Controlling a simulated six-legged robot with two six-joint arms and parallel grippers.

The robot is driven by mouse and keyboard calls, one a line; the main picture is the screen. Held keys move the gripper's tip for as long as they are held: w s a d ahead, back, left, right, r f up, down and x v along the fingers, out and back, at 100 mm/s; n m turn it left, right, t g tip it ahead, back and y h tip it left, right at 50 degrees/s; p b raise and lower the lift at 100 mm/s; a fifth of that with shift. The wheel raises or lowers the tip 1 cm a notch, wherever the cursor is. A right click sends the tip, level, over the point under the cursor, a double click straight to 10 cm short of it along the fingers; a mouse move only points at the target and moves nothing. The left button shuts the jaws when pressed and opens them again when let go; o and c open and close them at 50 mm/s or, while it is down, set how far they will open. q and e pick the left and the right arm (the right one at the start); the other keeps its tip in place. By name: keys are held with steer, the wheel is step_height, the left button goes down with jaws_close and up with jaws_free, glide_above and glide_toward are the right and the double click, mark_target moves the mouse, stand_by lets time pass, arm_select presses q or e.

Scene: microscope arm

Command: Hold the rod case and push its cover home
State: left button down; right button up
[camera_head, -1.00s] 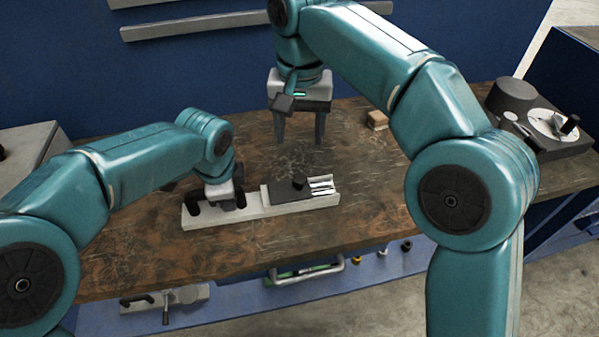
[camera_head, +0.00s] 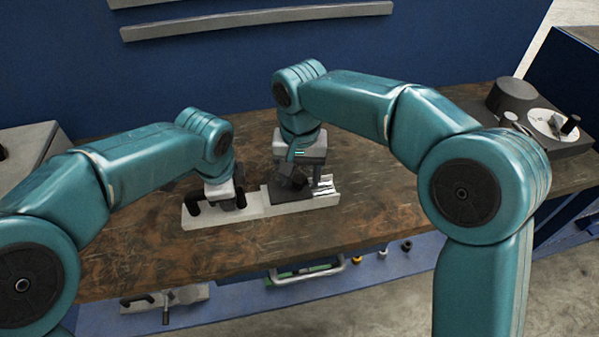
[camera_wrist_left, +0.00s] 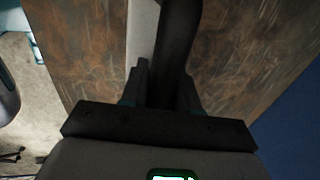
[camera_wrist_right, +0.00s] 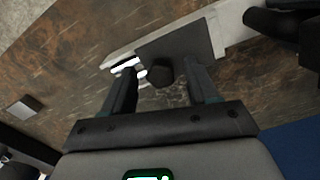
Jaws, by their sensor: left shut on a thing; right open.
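The pale, long rod case (camera_head: 258,211) lies on the wooden bench. Its dark sliding cover (camera_head: 274,198) leaves shiny rods (camera_head: 326,186) exposed at the right end; cover (camera_wrist_right: 190,42) and rods (camera_wrist_right: 124,65) also show in the right wrist view. My left gripper (camera_head: 226,202) is shut on the dark handle (camera_wrist_left: 170,65) at the case's left end. My right gripper (camera_head: 305,188) is open over the cover. In the right wrist view the cover's dark knob (camera_wrist_right: 160,72) appears between its fingers, with gaps on both sides. In the head view the gripper hides the knob.
A dark instrument with a pale dial (camera_head: 551,122) stands at the bench's right end. A small block (camera_wrist_right: 24,106) lies on the bench in the right wrist view. Bare bench (camera_head: 330,232) lies in front of the case. A blue wall stands behind.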

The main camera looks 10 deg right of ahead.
jaws_close()
steer(key=d, duration=0.6)
arm_select(q)
steer(key=shift+a, duration=0.1)
arm_select(e)
jaws_free()
steer(key=shift+a, duration=0.1)
steer(key=shift+r, duration=0.1)
step_height(320, 180, up, 12)
